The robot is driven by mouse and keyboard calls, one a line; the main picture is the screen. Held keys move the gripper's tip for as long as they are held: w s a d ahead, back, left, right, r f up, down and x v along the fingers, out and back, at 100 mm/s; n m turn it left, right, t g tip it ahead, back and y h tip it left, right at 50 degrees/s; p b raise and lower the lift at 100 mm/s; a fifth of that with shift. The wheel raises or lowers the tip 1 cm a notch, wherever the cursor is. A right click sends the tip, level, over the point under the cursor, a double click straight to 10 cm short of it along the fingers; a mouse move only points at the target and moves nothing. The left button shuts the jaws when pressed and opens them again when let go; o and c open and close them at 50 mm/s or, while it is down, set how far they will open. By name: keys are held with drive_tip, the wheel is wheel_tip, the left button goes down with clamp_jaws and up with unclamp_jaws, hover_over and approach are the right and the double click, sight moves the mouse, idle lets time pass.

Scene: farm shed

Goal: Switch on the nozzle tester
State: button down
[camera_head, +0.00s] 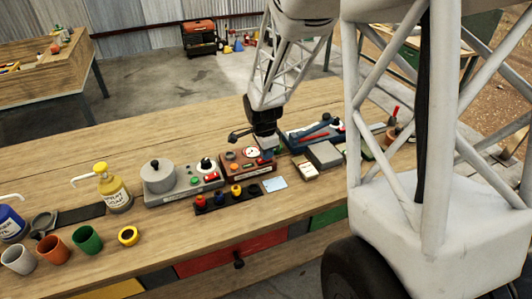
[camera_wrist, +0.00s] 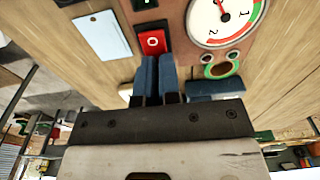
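The nozzle tester (camera_head: 236,170) is a red-brown box on the workbench, with a round gauge on its face. In the wrist view its gauge (camera_wrist: 225,18) shows large with a red needle, above a green-ringed port (camera_wrist: 221,68). Left of the gauge is a switch (camera_wrist: 152,41) with a red face marked with a white O and a black part above it. My gripper (camera_head: 267,150) is at the tester's right end. In the wrist view its blue fingertips (camera_wrist: 157,62) are nearly together, just below the red switch face, with nothing seen between them. I cannot tell whether they touch it.
A grey device with a pot (camera_head: 160,178) stands left of the tester. A black rack with coloured knobs (camera_head: 222,203) and a pale card (camera_head: 275,184) lie in front. Bottles and cups stand at left.

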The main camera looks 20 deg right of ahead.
drive_tip(key=shift+s+d+f+y, duration=0.25)
drive_tip(key=shift+s+f+y, duration=0.15)
drive_tip(key=shift+f+y, duration=0.3)
drive_tip(key=shift+d+f, duration=0.1)
drive_tip(key=shift+f, duration=0.1)
drive_tip(key=shift+s+d, duration=0.1)
idle(0.9)
drive_tip(key=shift+a, duration=1.1)
drive_tip(key=shift+r, duration=0.15)
wheel_tip(320, 180, up, 15)
drive_tip(key=w+d, duration=0.1)
drive_tip(key=shift+r, duration=0.2)
idle(0.3)
